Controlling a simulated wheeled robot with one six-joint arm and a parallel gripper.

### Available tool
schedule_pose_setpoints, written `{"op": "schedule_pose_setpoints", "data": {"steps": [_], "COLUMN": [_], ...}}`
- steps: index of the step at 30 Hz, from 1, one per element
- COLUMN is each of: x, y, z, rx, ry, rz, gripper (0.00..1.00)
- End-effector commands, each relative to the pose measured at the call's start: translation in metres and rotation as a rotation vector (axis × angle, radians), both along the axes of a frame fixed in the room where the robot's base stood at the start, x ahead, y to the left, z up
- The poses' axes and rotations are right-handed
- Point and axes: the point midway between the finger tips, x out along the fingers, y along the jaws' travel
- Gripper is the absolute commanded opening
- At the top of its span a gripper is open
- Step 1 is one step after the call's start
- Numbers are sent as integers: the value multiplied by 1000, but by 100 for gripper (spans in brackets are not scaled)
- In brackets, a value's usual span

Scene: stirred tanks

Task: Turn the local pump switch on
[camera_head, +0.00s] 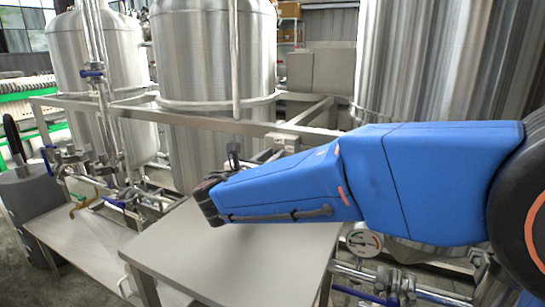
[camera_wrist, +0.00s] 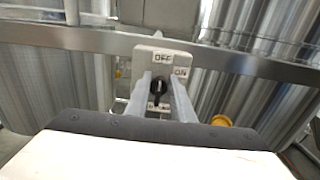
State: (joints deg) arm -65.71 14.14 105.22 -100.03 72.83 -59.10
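The pump switch is a pale box (camera_wrist: 165,55) on a metal rail, in the wrist view. It has an OFF label at its top, an ON label at its right and a partly hidden label below. Its black knob (camera_wrist: 158,90) looks close to upright, towards OFF; its exact angle is hard to tell. My gripper (camera_wrist: 160,82) is open, with one grey finger on each side of the knob. I cannot tell whether the fingers touch it. In the head view my blue arm hides most of the gripper.
Large steel tanks (camera_head: 213,60) stand behind the metal frame rail (camera_head: 215,119). A grey tabletop (camera_head: 240,262) lies below my arm. Pipes with blue-handled valves (camera_head: 92,73) are at the left, and a round gauge (camera_head: 364,241) is below my arm. A yellow round part (camera_wrist: 221,121) shows in the wrist view.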

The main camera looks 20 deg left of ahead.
Motion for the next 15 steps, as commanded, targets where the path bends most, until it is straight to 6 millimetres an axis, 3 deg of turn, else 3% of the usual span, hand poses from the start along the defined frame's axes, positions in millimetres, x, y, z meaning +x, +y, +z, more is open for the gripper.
{"op": "schedule_pose_setpoints", "data": {"steps": [8, 15], "x": [0, 0], "y": [-1, -4], "z": [-1, -1], "rx": [41, 182], "ry": [-2, -13], "rz": [0, 0], "gripper": [0, 0]}}
